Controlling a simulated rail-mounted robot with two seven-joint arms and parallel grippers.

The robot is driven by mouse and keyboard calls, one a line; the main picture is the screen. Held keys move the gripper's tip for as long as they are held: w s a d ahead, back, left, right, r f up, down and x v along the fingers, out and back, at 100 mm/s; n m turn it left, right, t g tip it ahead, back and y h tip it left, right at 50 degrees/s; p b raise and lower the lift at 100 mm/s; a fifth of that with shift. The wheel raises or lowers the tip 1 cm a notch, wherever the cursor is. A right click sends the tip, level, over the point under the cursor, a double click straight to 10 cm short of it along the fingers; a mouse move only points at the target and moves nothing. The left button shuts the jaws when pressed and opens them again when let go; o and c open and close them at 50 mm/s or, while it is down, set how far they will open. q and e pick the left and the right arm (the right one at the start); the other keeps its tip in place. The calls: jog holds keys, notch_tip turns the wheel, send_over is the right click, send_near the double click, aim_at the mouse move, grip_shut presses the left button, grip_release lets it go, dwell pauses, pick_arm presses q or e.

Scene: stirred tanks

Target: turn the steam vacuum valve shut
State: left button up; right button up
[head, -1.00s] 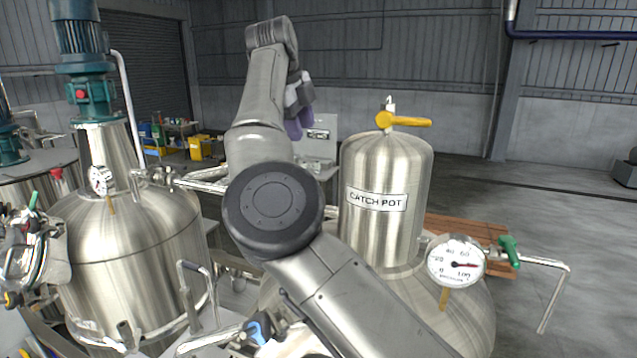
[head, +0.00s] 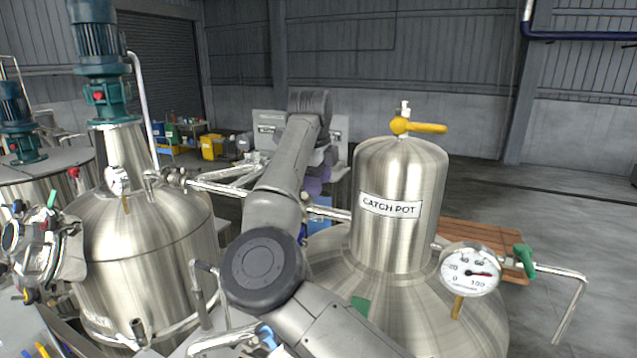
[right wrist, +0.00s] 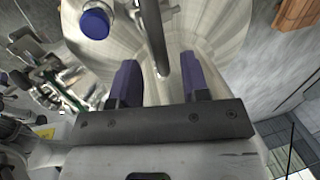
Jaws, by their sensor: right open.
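No label in view names the steam vacuum valve, so I cannot tell which handle it is. A yellow lever (head: 420,127) sits on top of the steel catch pot (head: 390,240). A green handle (head: 524,260) is on the pipe right of the pressure gauge (head: 470,271). A blue handle (head: 266,337) shows at the bottom, partly hidden by my arm. My right gripper (head: 318,182), with purple fingers, is left of the catch pot, partly hidden by its arm.
A stirred steel tank (head: 150,240) with a teal motor (head: 98,50) stands at left. A steel pipe (head: 220,188) runs from it behind my arm toward the catch pot. A round blue cap (right wrist: 95,22) shows in the right wrist view. Open floor (head: 590,220) lies at right.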

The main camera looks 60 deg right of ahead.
jog(key=shift+d+f, duration=0.15)
jog(key=shift+f, duration=0.7)
grip_shut()
